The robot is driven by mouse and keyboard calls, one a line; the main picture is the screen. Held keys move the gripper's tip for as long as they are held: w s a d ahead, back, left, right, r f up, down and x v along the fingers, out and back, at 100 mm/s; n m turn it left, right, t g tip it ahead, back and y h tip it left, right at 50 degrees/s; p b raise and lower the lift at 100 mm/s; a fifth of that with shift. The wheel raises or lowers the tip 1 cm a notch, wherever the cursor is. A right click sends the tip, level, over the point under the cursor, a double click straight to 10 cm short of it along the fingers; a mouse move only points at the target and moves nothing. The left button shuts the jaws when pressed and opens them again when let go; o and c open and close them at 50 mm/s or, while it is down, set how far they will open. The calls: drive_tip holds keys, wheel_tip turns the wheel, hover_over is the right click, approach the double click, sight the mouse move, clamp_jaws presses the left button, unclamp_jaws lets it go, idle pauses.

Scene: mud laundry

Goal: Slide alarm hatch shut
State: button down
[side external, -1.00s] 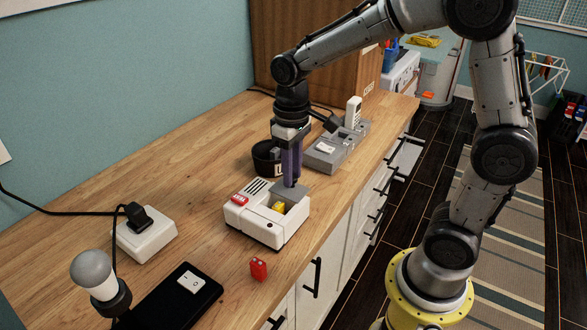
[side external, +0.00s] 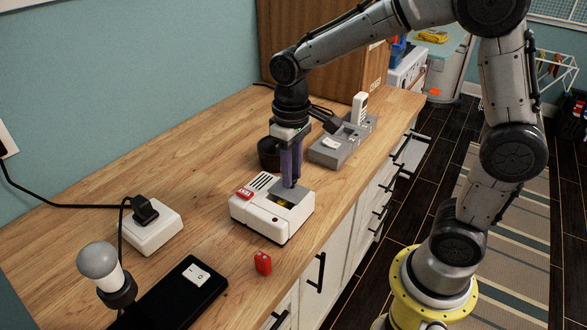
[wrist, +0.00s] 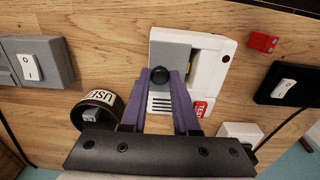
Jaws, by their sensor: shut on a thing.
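The alarm is a white box (side external: 262,216) with a red label and dark vent slots, lying on the wooden counter; it also shows in the wrist view (wrist: 221,75). Its grey hatch (wrist: 172,57) is a flat panel with a dark round knob (wrist: 159,75). The hatch covers part of the compartment, and a gap (wrist: 205,61) is open beside it. A little yellow shows in the gap. My gripper (side external: 289,184) points down over the hatch, its purple fingers closed around the knob. The fingers hide part of the hatch in the side view.
A small red block (side external: 263,263) lies in front of the alarm. A bulb (side external: 98,262), black switch board (side external: 178,296) and white socket box (side external: 150,228) are at left.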

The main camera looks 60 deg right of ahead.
sight(286, 192)
drive_tip(key=shift+a, duration=1.05)
drive_tip(key=c, duration=0.9)
unclamp_jaws()
drive_tip(key=shift+r, duration=3)
